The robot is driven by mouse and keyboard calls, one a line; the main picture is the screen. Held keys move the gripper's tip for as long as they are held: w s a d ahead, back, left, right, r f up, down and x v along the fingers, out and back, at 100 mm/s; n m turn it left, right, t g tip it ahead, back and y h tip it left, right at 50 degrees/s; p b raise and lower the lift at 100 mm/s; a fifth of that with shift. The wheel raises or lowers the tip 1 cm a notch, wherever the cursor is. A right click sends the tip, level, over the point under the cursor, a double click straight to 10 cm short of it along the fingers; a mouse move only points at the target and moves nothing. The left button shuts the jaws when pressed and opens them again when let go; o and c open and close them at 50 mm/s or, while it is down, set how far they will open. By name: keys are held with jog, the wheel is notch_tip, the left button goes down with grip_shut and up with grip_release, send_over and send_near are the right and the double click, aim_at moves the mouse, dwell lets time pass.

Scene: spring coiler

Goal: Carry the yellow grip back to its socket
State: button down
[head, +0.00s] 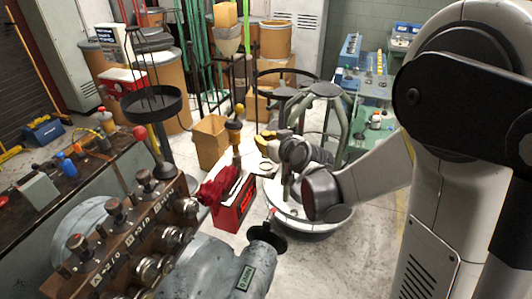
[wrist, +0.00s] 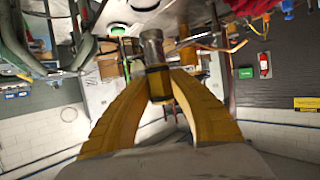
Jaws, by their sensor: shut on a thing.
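My gripper (head: 259,139) is near the middle of the head view, with its yellow fingers pointing left. In the wrist view my gripper (wrist: 158,72) has both yellow fingers closed on a short cylinder, which I take to be the yellow grip (wrist: 158,84). It has a yellow band, a dark end and a silver-grey part beyond. In the head view the held piece is too small to make out clearly. An upright yellow-and-dark piece (head: 234,125) shows just left of my fingers; I cannot tell whether they touch. I cannot pick out the socket.
A wooden rack of labelled knobs (head: 136,226) and a grey machine casting (head: 223,262) fill the front. A red box (head: 235,206) stands below my gripper. A dark round tray on a stand (head: 152,104) is to the left. Bare floor (head: 370,225) shows on the right.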

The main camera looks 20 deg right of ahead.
jog(key=shift+w+f+b, duration=0.1)
jog(key=shift+f+b, duration=0.65)
jog(key=shift+f, duration=1.3)
jog(key=shift+f, duration=0.1)
jog(key=c, duration=1.3)
grip_release()
jog(key=shift+o, duration=0.2)
